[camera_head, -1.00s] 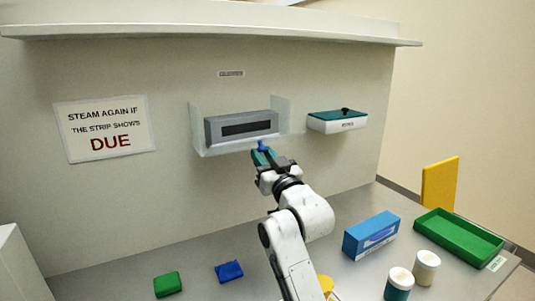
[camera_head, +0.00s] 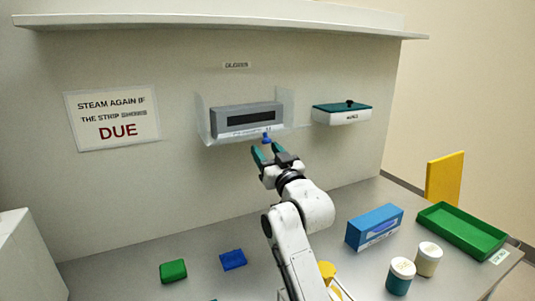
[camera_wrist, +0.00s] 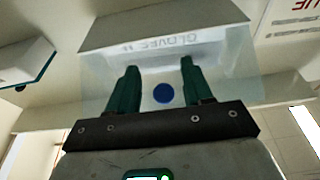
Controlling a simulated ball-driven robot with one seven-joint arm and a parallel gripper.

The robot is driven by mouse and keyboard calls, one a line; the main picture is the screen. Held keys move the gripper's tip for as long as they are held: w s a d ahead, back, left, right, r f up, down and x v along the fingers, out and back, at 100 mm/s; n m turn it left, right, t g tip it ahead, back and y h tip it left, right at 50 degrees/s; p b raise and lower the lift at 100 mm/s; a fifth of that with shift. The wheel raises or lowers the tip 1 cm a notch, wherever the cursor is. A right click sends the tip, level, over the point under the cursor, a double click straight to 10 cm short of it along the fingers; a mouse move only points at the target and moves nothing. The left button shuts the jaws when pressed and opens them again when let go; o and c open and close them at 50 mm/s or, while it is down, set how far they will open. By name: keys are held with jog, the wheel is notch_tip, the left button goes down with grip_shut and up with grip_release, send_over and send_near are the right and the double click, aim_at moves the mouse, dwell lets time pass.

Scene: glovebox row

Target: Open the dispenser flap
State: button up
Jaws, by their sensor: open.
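The dispenser (camera_head: 247,119) is a clear wall holder around a grey box with a dark slot. A small blue knob (camera_head: 267,139) sits at its lower front edge. In the wrist view the clear panel (camera_wrist: 232,70) spans the middle, with the GLOVES lettering blurred behind it. I cannot tell how far the flap stands open. My gripper (camera_head: 267,150) is open, just below and in front of the knob. In the wrist view the knob (camera_wrist: 163,93) shows between the two teal fingers of my gripper (camera_wrist: 160,75), clear of both.
A white wall box (camera_head: 342,113) with a teal lid hangs right of the dispenser. A shelf (camera_head: 220,22) runs above. On the bench are a blue carton (camera_head: 374,228), a green tray (camera_head: 460,231), two jars, and green and blue pieces. A sign (camera_head: 113,118) hangs at left.

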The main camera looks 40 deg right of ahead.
jog(key=v, duration=1)
jog(key=shift+s+b, duration=0.3)
jog(key=shift+s, duration=0.05)
jog(key=shift+f, duration=0.15)
